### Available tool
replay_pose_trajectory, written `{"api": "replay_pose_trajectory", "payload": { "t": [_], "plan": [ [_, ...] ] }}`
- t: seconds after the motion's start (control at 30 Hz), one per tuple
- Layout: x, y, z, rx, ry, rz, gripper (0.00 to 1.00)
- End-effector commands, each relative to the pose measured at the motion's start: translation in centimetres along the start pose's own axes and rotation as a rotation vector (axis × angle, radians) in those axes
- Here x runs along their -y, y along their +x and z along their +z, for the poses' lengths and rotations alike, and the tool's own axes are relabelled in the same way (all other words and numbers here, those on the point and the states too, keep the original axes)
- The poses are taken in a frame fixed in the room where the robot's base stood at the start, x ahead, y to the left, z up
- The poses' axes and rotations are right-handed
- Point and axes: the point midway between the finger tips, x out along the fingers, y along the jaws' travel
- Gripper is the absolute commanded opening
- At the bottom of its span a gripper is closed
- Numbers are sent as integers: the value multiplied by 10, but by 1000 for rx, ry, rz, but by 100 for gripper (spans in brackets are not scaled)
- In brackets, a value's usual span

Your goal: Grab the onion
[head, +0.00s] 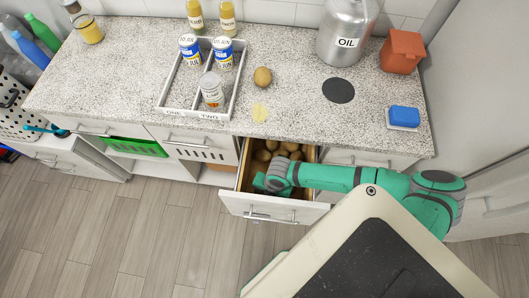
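A drawer (280,213) below the counter is pulled open and holds several brown, round vegetables (263,155). They look like onions or potatoes; I cannot tell which. My gripper (262,183) is down inside the drawer, at the front left of the pile. Its fingers are too small and hidden to show whether they are open or shut, or on anything. A single brown, round vegetable (262,76) sits on the counter, apart from my gripper. It may be an onion or a potato.
On the counter (130,75) are a white two-part tray (164,100) with cans and a jar, a pale yellow round piece (259,112), an oil pot (346,35), a blue sponge (404,116) and an orange container (402,52). Open floor (130,240) lies in front.

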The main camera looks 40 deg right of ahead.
Motion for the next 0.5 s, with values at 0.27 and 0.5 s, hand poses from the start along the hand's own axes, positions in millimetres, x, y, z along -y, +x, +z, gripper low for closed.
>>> {"api": "replay_pose_trajectory", "payload": {
  "t": [0.27, 0.5],
  "plan": [
    [0, 5, 0, 1, 0, 0, 52],
    [0, 4, 0, 0, 1, 0, 22]
  ]
}}
